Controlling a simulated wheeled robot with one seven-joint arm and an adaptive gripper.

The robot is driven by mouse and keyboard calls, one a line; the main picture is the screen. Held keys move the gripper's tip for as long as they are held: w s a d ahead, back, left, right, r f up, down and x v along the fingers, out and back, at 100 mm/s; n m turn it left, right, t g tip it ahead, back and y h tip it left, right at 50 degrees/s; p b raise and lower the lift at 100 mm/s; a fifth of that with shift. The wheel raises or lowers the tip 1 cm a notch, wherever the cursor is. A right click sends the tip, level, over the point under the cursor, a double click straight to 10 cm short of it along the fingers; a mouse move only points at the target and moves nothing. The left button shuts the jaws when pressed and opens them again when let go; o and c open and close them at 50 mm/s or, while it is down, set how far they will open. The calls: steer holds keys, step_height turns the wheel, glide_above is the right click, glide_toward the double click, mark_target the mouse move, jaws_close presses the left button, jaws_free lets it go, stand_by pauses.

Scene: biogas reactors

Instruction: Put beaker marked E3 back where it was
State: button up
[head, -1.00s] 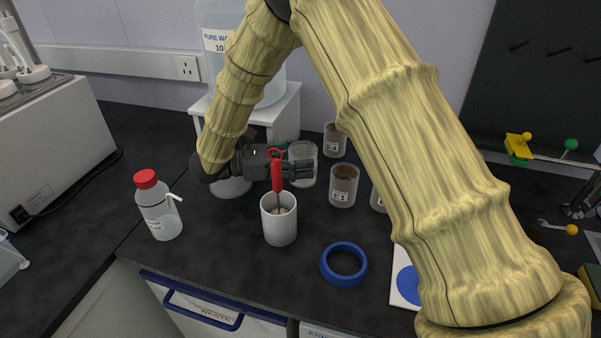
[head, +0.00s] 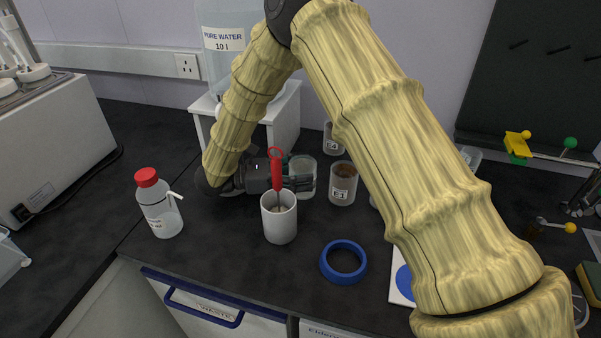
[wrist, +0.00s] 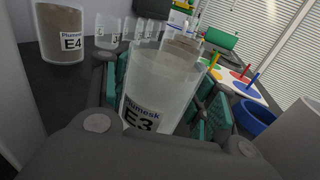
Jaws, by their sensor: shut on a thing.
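The beaker marked E3 (wrist: 158,85) is a clear, tilted-looking beaker that fills the middle of the wrist view, with its label partly hidden by my gripper. My gripper (wrist: 160,100) is shut on it, with teal pads on both sides. In the head view my gripper (head: 290,184) is behind the white cup, and the held beaker (head: 303,172) shows around its fingers. I cannot tell whether its base touches the counter. The beaker marked E4 (wrist: 60,35) is at the left in the wrist view; it also stands farther back in the head view (head: 333,138).
The beaker E1 (head: 343,185) stands just right of my gripper. A white cup (head: 279,222) with a red-handled tool is in front. A blue ring (head: 343,262), a wash bottle (head: 158,205) and a white stand (head: 286,115) are nearby. The front counter between bottle and cup is clear.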

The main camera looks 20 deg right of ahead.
steer(key=o, duration=0.9)
steer(key=shift+c, duration=0.2)
steer(key=shift+r+p, duration=0.15)
steer(key=shift+p, duration=0.15)
steer(key=shift+w+a, duration=0.1)
steer(key=shift+a, duration=0.2)
steer(key=shift+w+a+b, duration=0.2)
steer(key=shift+a+b, duration=0.1)
steer(key=shift+a, duration=0.85)
steer(key=shift+w+a+b, duration=0.25)
steer(key=shift+a, duration=0.85)
steer(key=shift+w+a+b, duration=0.2)
steer(key=shift+a+b, duration=0.1)
steer(key=shift+a, duration=0.85)
